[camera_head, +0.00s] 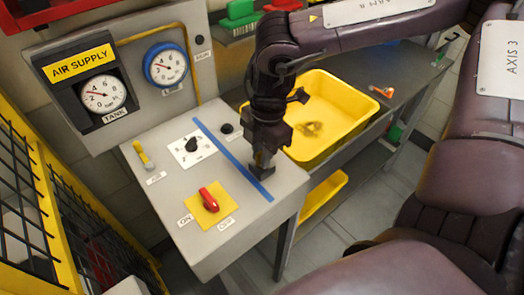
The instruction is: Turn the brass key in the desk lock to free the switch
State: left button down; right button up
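The desk (165,215) has a sloping grey top. A red switch (209,199) sits on a yellow plate with ON and OFF labels. My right gripper (262,168) points down at the right part of the desk top, just right of a blue strip (232,158). Its fingertips are at or very near the surface, and their gap does not show clearly. I cannot make out a brass key or lock; the gripper hides the spot beneath it. A yellow lever (145,155) stands at the desk's upper left. My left gripper is not in view.
A black knob (191,145) on a white dial and a black button (227,128) are on the desk. Gauges (102,93) stand behind. A yellow tray (345,100) lies on the grey bench to the right. A yellow-framed fence (40,165) is at left.

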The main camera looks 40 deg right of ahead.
grip_shut()
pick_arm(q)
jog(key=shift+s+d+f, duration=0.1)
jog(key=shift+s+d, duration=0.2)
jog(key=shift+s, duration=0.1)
pick_arm(e)
jog(key=shift+m+b, duration=0.65)
jog(key=shift+m, duration=0.15)
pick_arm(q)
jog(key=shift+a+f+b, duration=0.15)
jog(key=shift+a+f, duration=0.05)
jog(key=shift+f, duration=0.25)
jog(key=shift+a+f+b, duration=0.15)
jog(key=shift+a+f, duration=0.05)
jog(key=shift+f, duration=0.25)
pick_arm(e)
jog(key=shift+m, duration=0.6)
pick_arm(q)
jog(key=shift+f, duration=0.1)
pick_arm(e)
jog(key=shift+t, duration=0.3)
pick_arm(q)
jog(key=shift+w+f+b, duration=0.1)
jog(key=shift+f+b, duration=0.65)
jog(key=shift+b, duration=0.15)
pick_arm(e)
jog(key=shift+m, duration=1.5)
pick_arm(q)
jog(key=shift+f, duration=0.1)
